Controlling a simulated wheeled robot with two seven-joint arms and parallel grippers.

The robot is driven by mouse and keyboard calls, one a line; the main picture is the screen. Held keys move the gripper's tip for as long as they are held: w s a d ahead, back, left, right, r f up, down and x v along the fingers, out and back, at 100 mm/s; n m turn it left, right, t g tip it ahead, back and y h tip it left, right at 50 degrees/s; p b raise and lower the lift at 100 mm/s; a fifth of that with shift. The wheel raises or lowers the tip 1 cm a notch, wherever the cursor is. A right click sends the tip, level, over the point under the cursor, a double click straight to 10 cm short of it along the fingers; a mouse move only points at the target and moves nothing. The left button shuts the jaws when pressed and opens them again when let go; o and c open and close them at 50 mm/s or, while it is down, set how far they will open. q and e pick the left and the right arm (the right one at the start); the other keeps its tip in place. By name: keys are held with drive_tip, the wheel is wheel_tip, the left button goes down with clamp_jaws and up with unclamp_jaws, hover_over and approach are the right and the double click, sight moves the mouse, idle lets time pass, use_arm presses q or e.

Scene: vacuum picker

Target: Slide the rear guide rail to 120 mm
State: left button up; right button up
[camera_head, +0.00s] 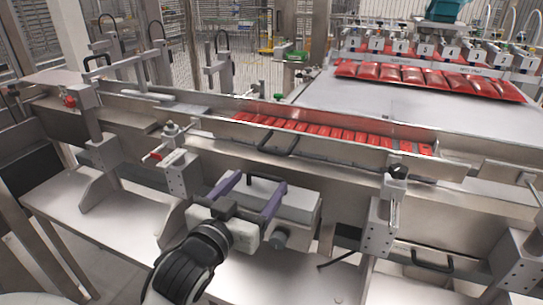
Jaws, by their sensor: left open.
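My left gripper (260,181) has two purple fingers spread apart and nothing held between them. It is in front of the conveyor, at a grey box (297,205) with a black handle; I cannot tell whether it touches the box. A long metal rail (350,128) runs along the far side of the channel of red packs and looks like the rear guide rail. A nearer metal rail (340,156) with a black loop handle (280,143) runs along the front side. The gripper is apart from both rails. No readable millimetre scale shows. My right gripper is not in view.
Clamp posts with knobs stand at the front, one at left (176,165) and one at right (385,215). Red packs (320,132) fill the channel. A wide table (400,105) with red bags (430,78) under suction heads stands behind. A lower shelf (120,215) is mostly clear.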

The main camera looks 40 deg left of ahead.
sight(271, 152)
use_arm(q)
drive_tip(key=shift+t+y, duration=0.3)
drive_tip(key=x, duration=0.3)
drive_tip(key=r+x, duration=0.1)
drive_tip(key=x, duration=0.3)
drive_tip(key=r+x, duration=0.1)
drive_tip(key=x, duration=0.2)
drive_tip(key=shift+w+a+r+p, duration=0.1)
drive_tip(key=shift+w+a+p, duration=0.1)
drive_tip(key=shift+a+p, duration=0.15)
